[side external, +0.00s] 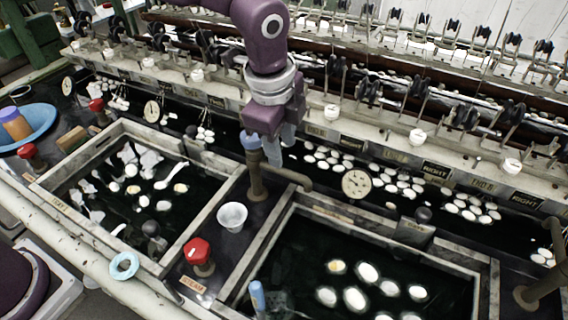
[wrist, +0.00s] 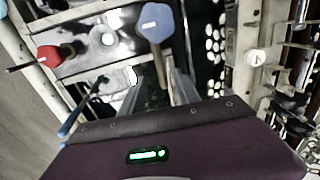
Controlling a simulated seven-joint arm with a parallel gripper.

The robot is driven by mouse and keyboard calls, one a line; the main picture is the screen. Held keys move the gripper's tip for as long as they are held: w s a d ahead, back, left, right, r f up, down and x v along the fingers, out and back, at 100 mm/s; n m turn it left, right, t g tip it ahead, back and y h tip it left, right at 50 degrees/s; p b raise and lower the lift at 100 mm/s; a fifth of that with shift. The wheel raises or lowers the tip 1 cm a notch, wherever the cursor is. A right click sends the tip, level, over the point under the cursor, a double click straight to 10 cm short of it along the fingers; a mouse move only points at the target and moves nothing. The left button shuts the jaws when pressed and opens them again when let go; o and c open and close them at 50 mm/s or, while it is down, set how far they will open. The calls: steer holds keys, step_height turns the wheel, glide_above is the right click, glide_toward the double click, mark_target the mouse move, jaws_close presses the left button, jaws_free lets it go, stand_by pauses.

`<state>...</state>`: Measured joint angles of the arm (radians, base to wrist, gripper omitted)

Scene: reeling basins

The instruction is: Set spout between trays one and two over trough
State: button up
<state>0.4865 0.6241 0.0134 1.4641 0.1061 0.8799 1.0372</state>
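The spout is a brown bent pipe (side external: 257,181) with a blue knob (side external: 250,142). It stands on the dark strip between the left tray (side external: 107,132) and the right tray (side external: 272,237). Its arm runs right, ending near the right tray's far-left corner. The long dark trough (side external: 325,172) behind the trays holds many white cocoons. My gripper (side external: 280,154) is beside the knob, to its right. In the wrist view the knob (wrist: 155,24) shows beyond the fingertips of my gripper (wrist: 154,82). The fingers look apart; contact with the spout cannot be told.
A white bowl (side external: 232,216) and a red-knobbed valve (side external: 198,252) stand on the strip between the trays. A blue handle (side external: 257,296) stands at the front. A reeling machine rail (side external: 380,135) runs behind the trough. A round dial (side external: 356,184) stands right of the spout.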

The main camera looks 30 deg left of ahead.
mark_target(285, 169)
steer(key=f, duration=0.3)
steer(key=w+f, duration=0.1)
steer(key=f, duration=0.2)
steer(key=shift+w+f, duration=0.15)
steer(key=shift+f, duration=0.15)
jaws_close()
steer(key=shift+r, duration=0.1)
stand_by(0.9)
